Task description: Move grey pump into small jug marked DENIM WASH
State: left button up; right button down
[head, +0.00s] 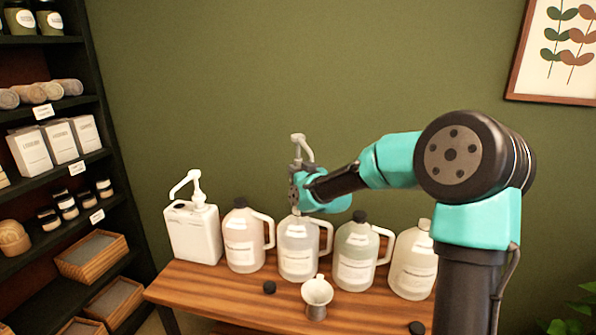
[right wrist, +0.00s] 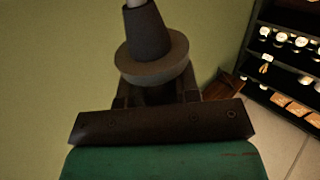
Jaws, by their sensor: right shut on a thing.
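My right gripper (head: 296,190) is shut on the grey pump (head: 300,150) and holds it upright above the jugs. In the right wrist view the pump's dark collar and round flange (right wrist: 152,62) sit at the jaws. Below the gripper is a jug without a visible cap (head: 298,248). The lower end of the pump is hidden behind the gripper, so I cannot tell if it is in that jug's mouth. The jugs' labels are too small to read, so I cannot tell which one is marked DENIM WASH. My left gripper is not in view.
A white canister with a white pump (head: 192,228) stands at the left of the wooden table (head: 215,290). Dark-capped jugs (head: 243,240) (head: 357,252) flank the middle jug. A far-right jug (head: 414,262) is partly behind my arm. A funnel (head: 317,296) and loose caps (head: 269,287) lie in front.

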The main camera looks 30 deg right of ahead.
jog(key=shift+f, duration=0.15)
jog(key=shift+f, duration=2.85)
jog(key=shift+f, duration=1.2)
jog(key=shift+f, duration=0.55)
jog(key=shift+m+h, duration=0.3)
jog(key=shift+m+g+h, duration=0.65)
jog(key=shift+m+h, duration=0.65)
jog(key=shift+h, duration=0.7)
jog(key=shift+m+g+h, duration=0.65)
jog(key=shift+m+h, duration=0.65)
jog(key=shift+h, duration=0.7)
